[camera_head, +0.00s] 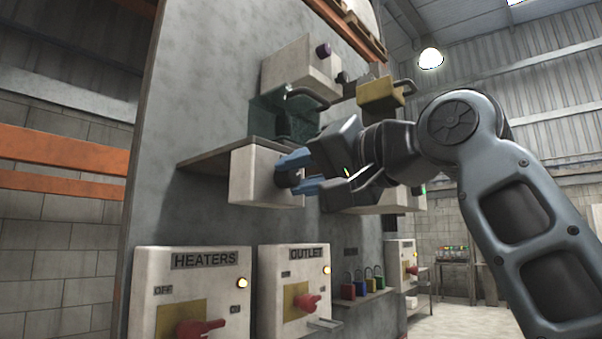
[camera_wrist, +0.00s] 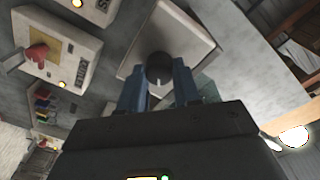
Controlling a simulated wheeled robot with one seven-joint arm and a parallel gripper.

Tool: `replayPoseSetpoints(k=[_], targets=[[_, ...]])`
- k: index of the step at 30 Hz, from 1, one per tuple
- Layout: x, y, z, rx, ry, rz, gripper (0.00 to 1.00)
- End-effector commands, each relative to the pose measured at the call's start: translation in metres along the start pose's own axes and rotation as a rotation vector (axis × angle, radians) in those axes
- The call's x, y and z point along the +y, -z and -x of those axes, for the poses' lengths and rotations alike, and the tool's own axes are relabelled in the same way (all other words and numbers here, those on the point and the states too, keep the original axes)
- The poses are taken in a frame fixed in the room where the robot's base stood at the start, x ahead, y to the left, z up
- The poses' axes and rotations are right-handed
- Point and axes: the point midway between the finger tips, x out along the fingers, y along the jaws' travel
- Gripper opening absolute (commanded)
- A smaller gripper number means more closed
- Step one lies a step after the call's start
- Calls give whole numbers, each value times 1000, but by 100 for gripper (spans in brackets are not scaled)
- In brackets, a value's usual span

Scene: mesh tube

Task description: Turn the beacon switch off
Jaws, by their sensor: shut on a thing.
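A pale switch box (camera_head: 252,180) is mounted on the grey panel below a small shelf, and its front also shows in the wrist view (camera_wrist: 172,30). A dark round knob (camera_wrist: 159,68) with a light pointer line is on its front. No label saying beacon is readable on it. My gripper (camera_head: 289,174) has its blue fingers on either side of the knob, shut on it, as the wrist view also shows (camera_wrist: 158,78). The fingers partly hide the knob in the head view.
A green container (camera_head: 283,115) stands on the shelf above, near another knobbed box (camera_head: 303,68) and a yellow object (camera_head: 380,95). Coloured padlocks (camera_head: 362,283) sit lower right.

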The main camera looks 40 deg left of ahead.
Motion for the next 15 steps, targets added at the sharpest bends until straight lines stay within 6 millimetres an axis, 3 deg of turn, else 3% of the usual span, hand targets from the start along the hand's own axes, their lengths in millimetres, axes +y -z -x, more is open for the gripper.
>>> replayPoseSetpoints(k=[15], targets=[[2, -1, 1, 18, 16, 365, 2]])
